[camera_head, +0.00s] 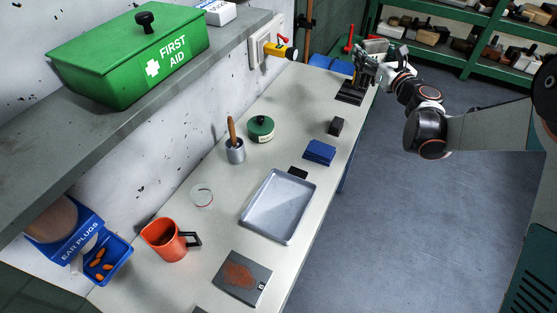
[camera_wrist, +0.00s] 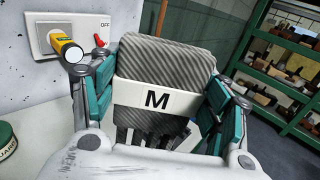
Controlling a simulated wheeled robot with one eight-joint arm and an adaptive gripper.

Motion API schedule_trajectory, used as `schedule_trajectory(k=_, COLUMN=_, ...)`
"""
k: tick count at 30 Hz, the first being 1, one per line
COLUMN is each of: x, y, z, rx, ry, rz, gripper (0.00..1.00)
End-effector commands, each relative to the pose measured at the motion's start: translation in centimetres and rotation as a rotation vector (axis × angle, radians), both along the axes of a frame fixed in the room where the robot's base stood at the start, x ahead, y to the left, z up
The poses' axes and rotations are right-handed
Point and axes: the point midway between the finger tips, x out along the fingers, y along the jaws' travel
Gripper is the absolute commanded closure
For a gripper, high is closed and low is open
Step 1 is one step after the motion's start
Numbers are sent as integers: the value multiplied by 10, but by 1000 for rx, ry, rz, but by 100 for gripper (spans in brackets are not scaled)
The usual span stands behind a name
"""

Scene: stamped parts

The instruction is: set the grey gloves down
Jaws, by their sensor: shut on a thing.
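The grey gloves are a folded ribbed bundle (camera_wrist: 168,53) with a white band marked M, filling the middle of the wrist view. My gripper (camera_wrist: 160,98) has its teal-padded fingers on both sides of the bundle and is shut on it. In the head view my gripper (camera_head: 370,65) is at the far end of the bench, with the grey gloves (camera_head: 376,45) at its tip, partly hidden by the fingers. The gloves look upright. I cannot tell how far they are above the bench.
A black slotted item (camera_head: 349,93) lies on the bench (camera_head: 300,120) close to my gripper. A dark block (camera_head: 336,126), blue cloths (camera_head: 319,152), a green tin (camera_head: 261,129) and a metal tray (camera_head: 279,207) stand nearer.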

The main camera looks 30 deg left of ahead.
Motion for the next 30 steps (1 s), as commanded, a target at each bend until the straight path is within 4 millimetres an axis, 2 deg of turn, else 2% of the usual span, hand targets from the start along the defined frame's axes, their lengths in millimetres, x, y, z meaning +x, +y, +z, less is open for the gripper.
schedule_trajectory(k=1, x=-5, y=24, z=3, rx=0, ry=0, rz=47, gripper=55)
schedule_trajectory(k=3, x=-13, y=54, z=6, rx=0, ry=0, rz=111, gripper=55)
schedule_trajectory(k=9, x=-41, y=132, z=16, rx=1, ry=0, rz=285, gripper=55)
schedule_trajectory(k=12, x=-56, y=161, z=20, rx=1, ry=-2, rz=353, gripper=55)
schedule_trajectory(k=15, x=-67, y=182, z=24, rx=1, ry=-2, rz=404, gripper=55)
schedule_trajectory(k=19, x=-75, y=196, z=25, rx=1, ry=-2, rz=438, gripper=55)
schedule_trajectory(k=22, x=-77, y=200, z=16, rx=1, ry=-2, rz=448, gripper=55)
schedule_trajectory(k=30, x=-77, y=200, z=-47, rx=2, ry=-1, rz=448, gripper=55)
